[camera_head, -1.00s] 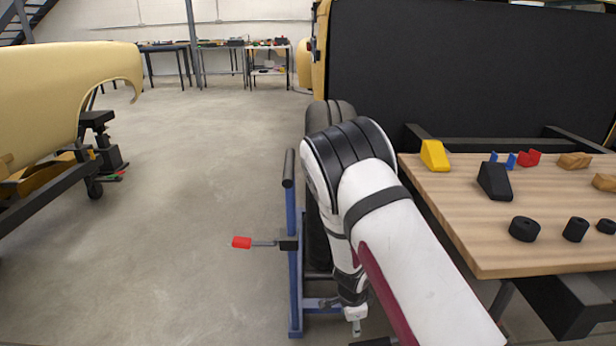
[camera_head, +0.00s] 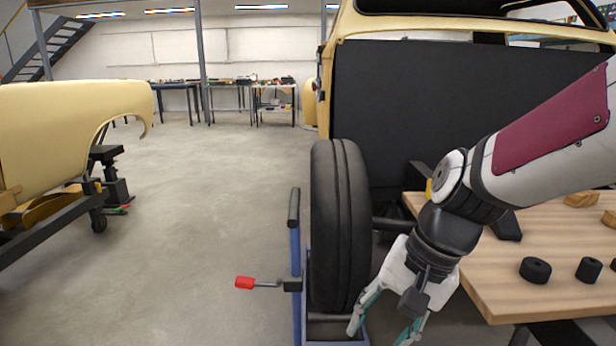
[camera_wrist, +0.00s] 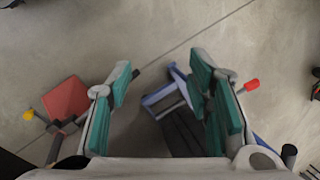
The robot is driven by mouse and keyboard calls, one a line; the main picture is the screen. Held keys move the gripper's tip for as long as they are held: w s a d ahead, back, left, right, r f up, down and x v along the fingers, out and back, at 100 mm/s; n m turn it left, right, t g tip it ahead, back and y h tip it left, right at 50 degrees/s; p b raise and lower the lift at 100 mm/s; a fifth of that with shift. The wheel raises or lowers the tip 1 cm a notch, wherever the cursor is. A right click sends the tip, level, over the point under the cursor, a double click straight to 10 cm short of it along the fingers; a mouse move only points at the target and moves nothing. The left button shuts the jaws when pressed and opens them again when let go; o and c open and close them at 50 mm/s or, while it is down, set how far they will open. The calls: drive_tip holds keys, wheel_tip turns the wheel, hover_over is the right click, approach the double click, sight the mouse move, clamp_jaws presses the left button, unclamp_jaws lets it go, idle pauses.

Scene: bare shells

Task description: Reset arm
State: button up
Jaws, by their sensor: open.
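My gripper (camera_head: 382,322) is open and empty in the head view, pointing down in front of the tire and left of the wooden table. Its fingertips reach toward the bottom edge of the picture. In the wrist view my gripper (camera_wrist: 165,92) shows two teal-padded fingers spread wide, with grey floor and part of a blue frame between them. My arm crosses the right side of the head view, over the table.
A black tire (camera_head: 340,225) stands in a blue wheel stand (camera_head: 297,255) with a red-tipped handle (camera_head: 244,283). The wooden table (camera_head: 490,285) holds black cylinders (camera_head: 535,270) and wooden blocks (camera_head: 581,199). A yellow car shell (camera_head: 65,130) stands left. The floor between is clear.

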drive_tip(key=s+d+r+n+h, duration=0.2)
drive_tip(key=s+d+n, duration=0.15)
drive_tip(key=s, duration=0.65)
drive_tip(key=s+d+r+n+h, duration=0.25)
drive_tip(key=s+d, duration=0.25)
drive_tip(key=s, duration=0.6)
wheel_tip(320, 180, up, 37)
drive_tip(key=t+p, duration=0.3)
drive_tip(key=p, duration=3.2)
drive_tip(key=shift+m+t+y, duration=0.3)
drive_tip(key=shift+y, duration=0.15)
drive_tip(key=shift+d+r, duration=0.1)
drive_tip(key=shift+d, duration=0.1)
